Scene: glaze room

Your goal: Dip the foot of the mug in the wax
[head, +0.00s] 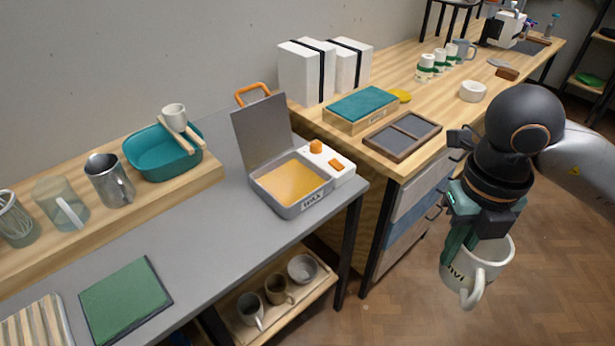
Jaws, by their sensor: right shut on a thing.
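A white mug (484,272) with dark lettering hangs in my right gripper (468,247) at the right of the head view. The gripper points down and is shut on the mug's wall near the rim; the mug is upright, its handle toward me, above the floor. The wax (291,183) is a yellow-orange layer in a grey wax pan (263,199) on the grey table. The pan's lid (262,132) stands open at the back. The mug is apart from the pan, to its right and nearer to me. My left gripper is not in view.
A white control box (343,170) with orange knobs adjoins the pan. A wooden bench (420,82) behind holds a divided tray (402,134) and a teal-topped box (361,105). A green mat (126,299) lies at the left front. The grey table (215,235) is clear before the pan.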

